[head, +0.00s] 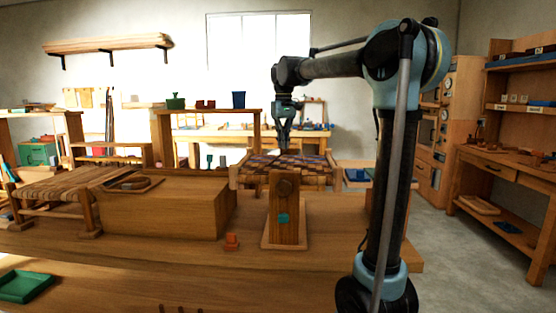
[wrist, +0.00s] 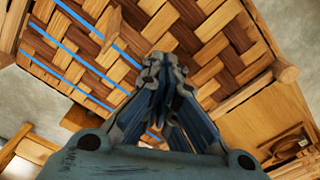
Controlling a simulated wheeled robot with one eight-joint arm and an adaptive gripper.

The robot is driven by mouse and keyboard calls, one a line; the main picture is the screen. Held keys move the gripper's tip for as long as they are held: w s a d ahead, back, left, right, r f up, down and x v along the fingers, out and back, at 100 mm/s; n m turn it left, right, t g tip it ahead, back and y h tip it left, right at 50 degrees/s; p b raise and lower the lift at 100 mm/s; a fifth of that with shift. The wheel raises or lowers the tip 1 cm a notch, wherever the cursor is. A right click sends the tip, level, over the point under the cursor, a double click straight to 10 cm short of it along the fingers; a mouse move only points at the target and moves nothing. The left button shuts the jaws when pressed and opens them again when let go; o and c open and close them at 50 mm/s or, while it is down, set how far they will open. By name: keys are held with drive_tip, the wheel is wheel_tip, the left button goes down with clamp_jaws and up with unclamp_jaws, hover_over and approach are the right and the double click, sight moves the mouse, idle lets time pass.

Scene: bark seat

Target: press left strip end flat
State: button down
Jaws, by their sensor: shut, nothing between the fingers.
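The woven bark seat (head: 262,172) stands on the bench at mid-picture in the head view, with a checked weave of dark and light strips. In the wrist view the weave (wrist: 205,38) fills the upper middle, and several thin blue strips (wrist: 75,57) run diagonally across its left part. I cannot tell which strip end is the left one. My gripper (head: 284,148) points down over the seat. In the wrist view its fingertips (wrist: 165,62) are together and empty, in front of the weave. Whether they touch it is unclear. The gripper hides part of the weave.
A wooden block (head: 180,208) stands left of the seat, with a second woven stool (head: 65,187) beyond it. An upright wooden stand (head: 286,213) is in front of the seat. A small orange piece (head: 231,241) and a green tray (head: 25,286) lie nearer.

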drive_tip(key=shift+f, duration=2.95)
drive_tip(key=shift+r, duration=0.1)
drive_tip(key=shift+r, duration=3.95)
